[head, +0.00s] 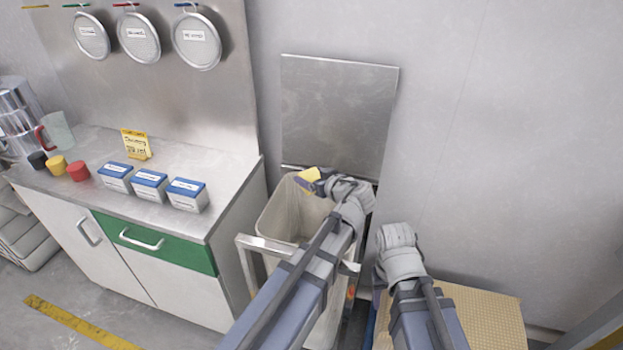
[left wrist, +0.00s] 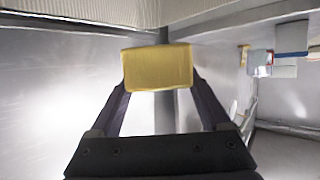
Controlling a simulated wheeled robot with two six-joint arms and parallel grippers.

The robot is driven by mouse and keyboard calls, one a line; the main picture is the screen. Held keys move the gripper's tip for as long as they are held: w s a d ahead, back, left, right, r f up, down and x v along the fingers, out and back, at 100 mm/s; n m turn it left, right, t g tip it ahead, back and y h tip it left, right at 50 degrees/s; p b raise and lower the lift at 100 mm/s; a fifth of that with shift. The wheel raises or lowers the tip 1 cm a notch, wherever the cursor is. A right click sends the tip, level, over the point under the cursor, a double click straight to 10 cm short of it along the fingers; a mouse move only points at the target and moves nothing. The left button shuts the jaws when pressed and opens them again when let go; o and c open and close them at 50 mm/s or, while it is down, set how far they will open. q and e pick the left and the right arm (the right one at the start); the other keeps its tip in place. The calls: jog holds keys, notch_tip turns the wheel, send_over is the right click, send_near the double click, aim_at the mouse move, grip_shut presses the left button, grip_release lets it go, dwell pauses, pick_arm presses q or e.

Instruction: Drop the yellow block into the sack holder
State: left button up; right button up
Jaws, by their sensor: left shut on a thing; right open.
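The yellow block (left wrist: 157,67) is held between my left gripper's fingertips (left wrist: 158,86) in the left wrist view. In the head view my left gripper (head: 315,181) is shut on the yellow block (head: 308,175), over the far part of the sack holder's opening. The sack holder is a metal-framed stand with a pale liner (head: 283,215) open at the top. My left arm covers its right side. My right arm's wrist shows to the right of the holder, but its gripper fingers are hidden.
A cabinet with a metal countertop (head: 120,175) stands left of the holder. An upright metal panel (head: 335,115) is behind the holder. A tan surface (head: 490,320) lies to the right.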

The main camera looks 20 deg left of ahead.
pick_arm(q)
notch_tip(320, 180, down, 6)
jog(key=b, duration=0.5)
jog(key=shift+r+b, duration=0.1)
jog(key=shift+b, duration=0.2)
pick_arm(e)
notch_tip(320, 180, down, 6)
jog(key=shift+r, duration=0.1)
pick_arm(q)
jog(key=o, duration=1.4)
jog(key=shift+c, duration=0.2)
